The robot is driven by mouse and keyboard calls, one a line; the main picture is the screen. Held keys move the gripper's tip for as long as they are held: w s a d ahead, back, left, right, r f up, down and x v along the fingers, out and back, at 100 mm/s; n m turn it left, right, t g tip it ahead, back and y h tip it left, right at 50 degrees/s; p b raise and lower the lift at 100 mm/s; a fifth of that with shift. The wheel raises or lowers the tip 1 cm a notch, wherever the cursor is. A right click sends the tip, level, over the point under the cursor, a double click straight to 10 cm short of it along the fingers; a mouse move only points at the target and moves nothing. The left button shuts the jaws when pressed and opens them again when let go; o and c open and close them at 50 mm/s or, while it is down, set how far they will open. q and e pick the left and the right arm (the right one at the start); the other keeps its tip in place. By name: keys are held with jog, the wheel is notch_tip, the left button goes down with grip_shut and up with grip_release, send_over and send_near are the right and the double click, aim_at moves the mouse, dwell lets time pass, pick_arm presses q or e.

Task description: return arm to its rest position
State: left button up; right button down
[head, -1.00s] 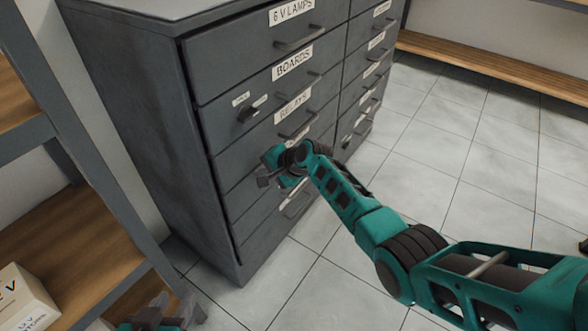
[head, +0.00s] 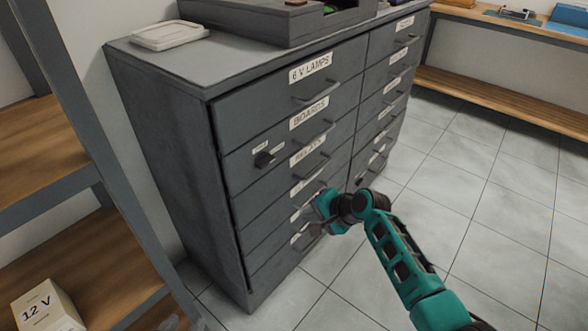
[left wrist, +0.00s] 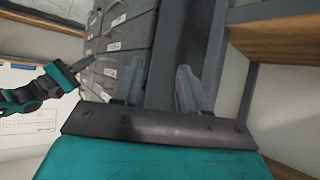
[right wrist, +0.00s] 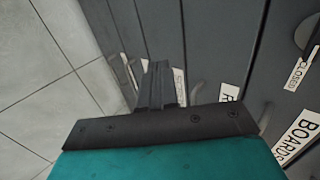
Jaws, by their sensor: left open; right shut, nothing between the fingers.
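My right arm comes in from the bottom right of the head view. Its gripper (head: 308,226) is in front of the lower left drawers of a grey cabinet (head: 165,160); whether it touches them I cannot tell. In the right wrist view its fingers (right wrist: 157,85) are together with nothing between them, and drawer fronts are close by. My left gripper (left wrist: 160,78) shows in the left wrist view with its fingers apart and empty, facing the cabinet's side. In the head view only a small part of it shows at the bottom edge.
Wooden shelving (head: 95,255) with a "12 V" box (head: 45,308) stands at the left. The drawers look shut, with handles sticking out. A tray (head: 169,33) lies on the cabinet top. Tiled floor (head: 480,190) is clear at the right. A bench (head: 500,92) stands behind.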

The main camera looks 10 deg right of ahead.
pick_arm(q)
notch_tip(320, 180, up, 7)
jog(key=s+a+y+p, duration=0.1)
jog(key=a+p, duration=0.1)
jog(key=p, duration=0.9)
jog(key=shift+s+a+f, duration=0.15)
jog(key=shift+s+a, duration=0.1)
jog(key=shift+a, duration=0.15)
pick_arm(e)
jog(key=s+d+r+n+t+h, duration=0.1)
jog(key=s+n, duration=0.3)
jog(key=s, duration=0.4)
jog(key=s+d+r+n+t+h, duration=0.1)
jog(key=s+r+n, duration=0.3)
jog(key=s, duration=0.4)
jog(key=s+d+r+n+t+h, duration=0.1)
jog(key=s+d+r+n+h, duration=0.1)
jog(key=s, duration=0.7)
jog(key=shift+d+r+n+t, duration=0.35)
jog(key=shift+r+n, duration=0.25)
jog(key=shift+n, duration=0.6)
